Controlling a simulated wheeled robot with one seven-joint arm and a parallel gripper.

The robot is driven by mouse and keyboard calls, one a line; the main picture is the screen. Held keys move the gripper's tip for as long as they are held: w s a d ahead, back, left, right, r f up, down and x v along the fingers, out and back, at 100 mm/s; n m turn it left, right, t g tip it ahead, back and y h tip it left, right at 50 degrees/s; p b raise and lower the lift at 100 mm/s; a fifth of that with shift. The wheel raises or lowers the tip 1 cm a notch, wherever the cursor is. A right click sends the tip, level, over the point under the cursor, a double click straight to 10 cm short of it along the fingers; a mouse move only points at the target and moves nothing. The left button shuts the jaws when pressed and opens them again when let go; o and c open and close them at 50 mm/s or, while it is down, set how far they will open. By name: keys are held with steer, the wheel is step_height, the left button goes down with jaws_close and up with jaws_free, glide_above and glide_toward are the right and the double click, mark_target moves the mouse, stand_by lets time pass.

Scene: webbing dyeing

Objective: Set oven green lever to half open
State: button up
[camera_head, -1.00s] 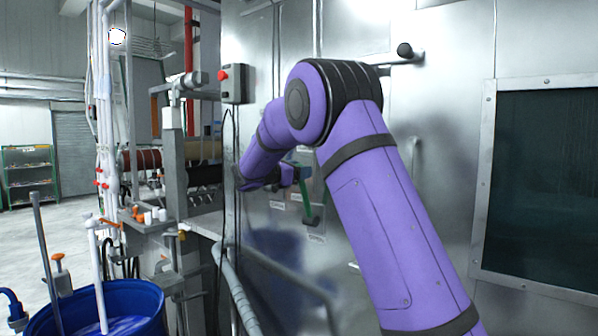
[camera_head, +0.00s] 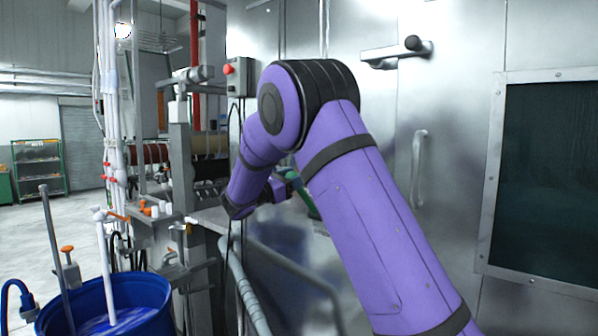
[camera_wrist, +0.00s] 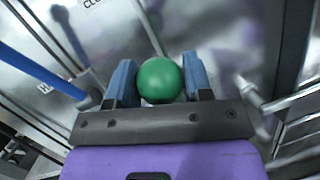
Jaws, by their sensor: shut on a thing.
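The green lever (camera_head: 307,199) is on the metal oven wall. In the head view it slants up to the left from behind my arm, and its lower end is hidden. In the wrist view its round green knob (camera_wrist: 160,80) sits between the two blue fingers. My gripper (camera_wrist: 161,84) is shut on this knob. In the head view my gripper (camera_head: 288,184) is at the lever's upper end, partly covered by my purple arm.
A metal rail (camera_head: 290,275) runs below the lever. A door latch (camera_head: 397,51) projects at the upper right. A blue barrel (camera_head: 105,306) stands at the lower left.

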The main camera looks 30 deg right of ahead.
steer(key=shift+s+a+f, duration=0.25)
steer(key=shift+a+f, duration=0.45)
steer(key=shift+f, duration=0.15)
steer(key=shift+s+a+f, duration=0.25)
steer(key=shift+a+f, duration=0.45)
steer(key=shift+f, duration=0.15)
steer(key=o, duration=1.3)
steer(key=shift+c, duration=0.2)
steer(key=v, duration=1)
steer(key=shift+a, duration=0.4)
steer(key=shift+s, duration=0.15)
